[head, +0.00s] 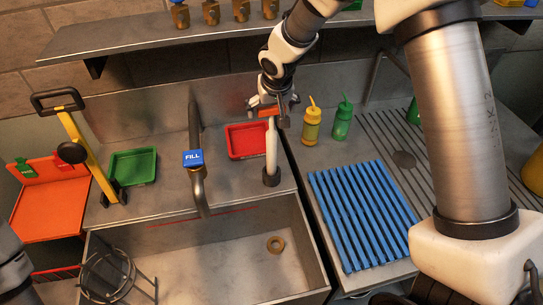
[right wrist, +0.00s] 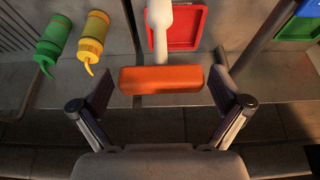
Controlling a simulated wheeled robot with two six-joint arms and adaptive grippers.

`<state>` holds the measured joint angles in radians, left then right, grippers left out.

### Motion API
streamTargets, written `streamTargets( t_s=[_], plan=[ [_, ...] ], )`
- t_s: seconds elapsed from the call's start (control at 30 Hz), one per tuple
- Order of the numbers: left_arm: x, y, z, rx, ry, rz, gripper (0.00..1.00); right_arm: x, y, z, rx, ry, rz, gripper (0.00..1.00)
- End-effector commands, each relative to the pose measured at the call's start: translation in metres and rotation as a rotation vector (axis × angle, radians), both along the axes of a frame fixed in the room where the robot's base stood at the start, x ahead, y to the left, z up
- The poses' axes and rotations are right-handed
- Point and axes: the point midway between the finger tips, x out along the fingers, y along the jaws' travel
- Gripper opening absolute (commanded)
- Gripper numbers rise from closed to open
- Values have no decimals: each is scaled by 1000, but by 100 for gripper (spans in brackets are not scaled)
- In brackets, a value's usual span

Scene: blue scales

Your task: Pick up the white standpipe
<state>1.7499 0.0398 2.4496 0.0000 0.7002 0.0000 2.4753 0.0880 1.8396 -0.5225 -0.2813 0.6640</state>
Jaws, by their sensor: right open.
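The white standpipe (head: 271,145) stands upright in a dark round fitting (head: 271,178) on the steel deck behind the sink. An orange crossbar (head: 268,112) tops it. In the right wrist view the white pipe (right wrist: 160,30) runs up from the orange bar (right wrist: 160,86). My right gripper (head: 274,105) is at the top of the standpipe. In the wrist view its fingers (right wrist: 162,88) are open, one beyond each end of the bar, with gaps visible. My left gripper is not in view.
A red tray (head: 234,151) lies close left of the standpipe, with a tap marked FILL (head: 196,180) further left. Yellow (head: 311,125) and green (head: 342,121) bottles stand right. A blue slatted rack (head: 360,215) lies front right. The sink basin (head: 190,265) is in front; a shelf (head: 150,37) is above.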

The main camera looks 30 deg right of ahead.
Motion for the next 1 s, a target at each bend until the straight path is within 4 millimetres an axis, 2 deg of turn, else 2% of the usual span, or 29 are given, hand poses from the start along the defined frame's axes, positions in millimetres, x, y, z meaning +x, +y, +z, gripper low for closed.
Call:
streamTargets(
  t_s=[0.03, 0.17, 0.2, 0.27, 0.57, 0.67, 0.9, 1.0],
  plan=[
    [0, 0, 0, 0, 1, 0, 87, 0, 0, 0, 0, 0, 0, 89],
    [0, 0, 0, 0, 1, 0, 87, 0, 0, 0, 0, 0, 1, 43],
    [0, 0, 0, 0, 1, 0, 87, 0, 0, 0, 0, 0, 1, 29],
    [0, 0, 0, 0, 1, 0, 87, 0, 0, 0, 0, 0, 1, 8],
    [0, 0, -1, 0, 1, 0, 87, 0, 0, 7, -2, -2, 1, 8],
    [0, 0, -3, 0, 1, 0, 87, 1, 0, 24, 0, -6, -1, 8],
    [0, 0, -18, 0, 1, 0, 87, 1, 0, 79, -1, -7, 0, 8],
    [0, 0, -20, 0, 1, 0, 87, 1, 0, 94, -1, -4, 1, 8]
  ],
)
